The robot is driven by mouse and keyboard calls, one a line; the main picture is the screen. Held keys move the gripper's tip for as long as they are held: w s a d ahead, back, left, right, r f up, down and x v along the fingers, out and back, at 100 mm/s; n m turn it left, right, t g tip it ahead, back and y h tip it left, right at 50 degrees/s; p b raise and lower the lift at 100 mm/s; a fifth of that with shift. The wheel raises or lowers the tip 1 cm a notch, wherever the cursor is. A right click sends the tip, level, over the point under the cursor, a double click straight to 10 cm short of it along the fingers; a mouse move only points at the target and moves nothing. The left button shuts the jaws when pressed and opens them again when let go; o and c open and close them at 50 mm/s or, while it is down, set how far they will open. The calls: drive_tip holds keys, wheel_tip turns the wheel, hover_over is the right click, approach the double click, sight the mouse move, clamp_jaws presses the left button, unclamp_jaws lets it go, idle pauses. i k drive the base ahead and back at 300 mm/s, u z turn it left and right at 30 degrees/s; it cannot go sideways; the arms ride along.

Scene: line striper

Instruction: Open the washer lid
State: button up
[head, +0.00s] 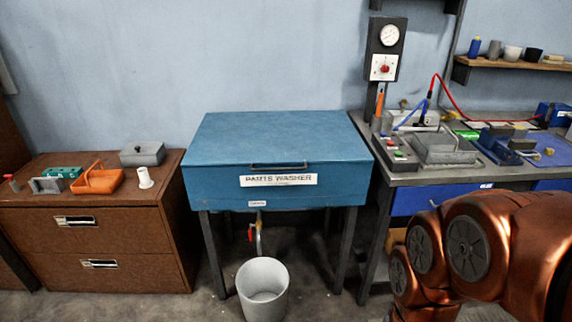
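The blue parts washer (220,190) stands on dark legs in the middle of the head view, against the wall. Its flat blue lid (270,135) is shut. A dark bar handle (280,165) runs along the lid's front edge, just above the white "PARTS WASHER" label (278,180). My copper-coloured arm fills the lower right, in front of the workbench and to the right of the washer. My gripper is outside the view.
A grey bucket (262,288) stands on the floor beneath the washer's drain valve (256,236). A brown drawer cabinet (130,225) with an orange basket (97,180) is on the left. A cluttered workbench (425,178) is on the right. A dark gauge panel (386,50) rises behind the washer's right side.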

sight(284, 137)
drive_tip(key=k, duration=0.65)
drive_tip(key=u, duration=0.5)
drive_tip(key=i, duration=0.55)
drive_tip(key=u, duration=0.55)
drive_tip(key=i, duration=0.8)
drive_tip(key=z, duration=0.3)
